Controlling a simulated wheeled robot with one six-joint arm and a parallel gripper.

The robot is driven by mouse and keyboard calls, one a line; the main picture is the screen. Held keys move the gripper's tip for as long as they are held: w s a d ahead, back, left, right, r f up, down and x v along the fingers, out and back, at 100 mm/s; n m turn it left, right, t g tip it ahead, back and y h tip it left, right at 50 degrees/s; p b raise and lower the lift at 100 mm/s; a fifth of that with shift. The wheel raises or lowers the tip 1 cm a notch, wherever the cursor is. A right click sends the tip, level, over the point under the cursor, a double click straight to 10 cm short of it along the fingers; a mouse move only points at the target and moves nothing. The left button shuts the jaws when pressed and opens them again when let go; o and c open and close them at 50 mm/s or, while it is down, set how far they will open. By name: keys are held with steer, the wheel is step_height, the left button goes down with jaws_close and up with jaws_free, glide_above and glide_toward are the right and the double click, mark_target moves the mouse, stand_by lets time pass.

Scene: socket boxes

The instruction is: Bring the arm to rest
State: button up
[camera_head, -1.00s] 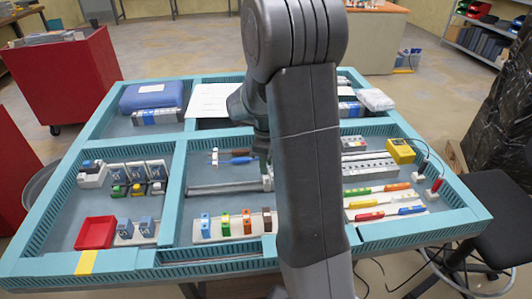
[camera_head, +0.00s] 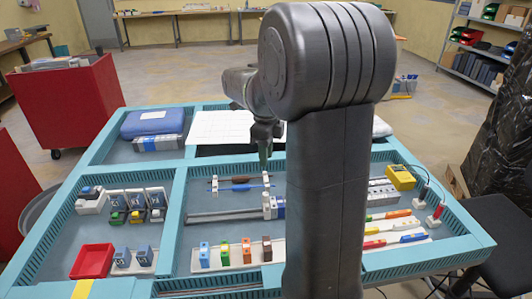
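My arm stands in front of the table and hides part of its right half.
The teal divided table (camera_head: 180,190) holds a red tray (camera_head: 92,262), socket boxes (camera_head: 122,258), coloured blocks (camera_head: 225,255), a rail (camera_head: 222,217), a yellow device (camera_head: 400,177) and a blue case (camera_head: 152,122). A red cabinet (camera_head: 75,100) stands left. Open floor lies behind.

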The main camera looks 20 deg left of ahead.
mark_target(266, 194)
stand_by(0.3)
step_height(266, 194, down, 14)
stand_by(0.6)
steer(key=shift+r, duration=0.1)
